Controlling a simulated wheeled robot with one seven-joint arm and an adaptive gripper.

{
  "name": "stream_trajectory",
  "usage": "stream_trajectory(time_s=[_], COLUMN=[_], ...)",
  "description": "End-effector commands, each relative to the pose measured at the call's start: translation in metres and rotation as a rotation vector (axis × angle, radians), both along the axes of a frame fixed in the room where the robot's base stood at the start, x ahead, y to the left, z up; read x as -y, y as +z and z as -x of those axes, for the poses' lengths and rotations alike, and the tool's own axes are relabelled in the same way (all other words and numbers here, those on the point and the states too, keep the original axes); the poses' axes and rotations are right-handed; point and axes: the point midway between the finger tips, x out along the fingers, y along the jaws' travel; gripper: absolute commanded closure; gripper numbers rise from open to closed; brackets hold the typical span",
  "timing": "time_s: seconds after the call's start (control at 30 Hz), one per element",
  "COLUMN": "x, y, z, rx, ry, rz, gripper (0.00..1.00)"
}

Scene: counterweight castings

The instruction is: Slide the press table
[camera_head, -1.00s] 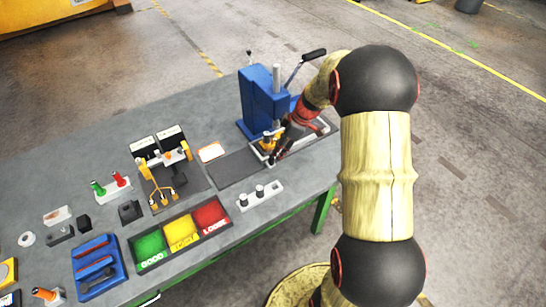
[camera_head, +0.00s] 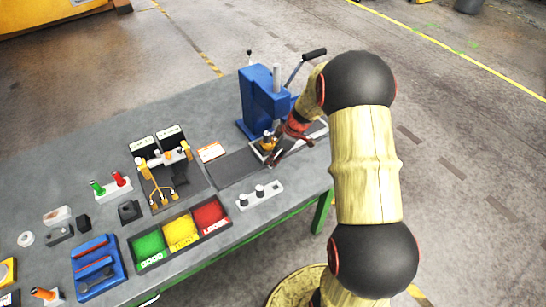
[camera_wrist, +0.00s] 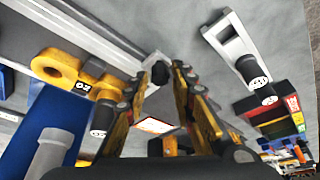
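The blue press (camera_head: 262,105) stands near the far right end of the bench. Its press table (camera_head: 314,132) is a pale metal frame with rails at the base; my arm hides part of it. In the wrist view, a pale rail (camera_wrist: 88,30) runs to a small end block with a black knob (camera_wrist: 160,73). My gripper (camera_head: 273,163) is low at the near left end of the frame. In the wrist view my gripper (camera_wrist: 160,80) has its fingers apart, one on each side of the knob. I cannot tell whether either touches it.
A yellow part with a ring end (camera_wrist: 58,68) lies beside the rail. A pale strip with two black-topped posts (camera_head: 260,196) is close in front of my gripper. Green, yellow and red bins (camera_head: 181,232) are further left. A dark mat (camera_head: 234,168) lies left of the press.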

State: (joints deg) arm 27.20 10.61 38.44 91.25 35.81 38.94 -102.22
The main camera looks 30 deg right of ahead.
Motion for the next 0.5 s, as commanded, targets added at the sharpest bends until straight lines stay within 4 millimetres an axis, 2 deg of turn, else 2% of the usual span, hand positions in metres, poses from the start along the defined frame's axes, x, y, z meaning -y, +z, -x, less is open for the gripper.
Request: stream_trajectory(time_s=[0.4,0.5], x=[0.0001,0.0001], y=[0.0002,0.0002], z=[0.0001,-0.0001], rx=[0.000,0.000], ry=[0.000,0.000], rz=[0.000,0.000], gripper=[1.00,1.00])
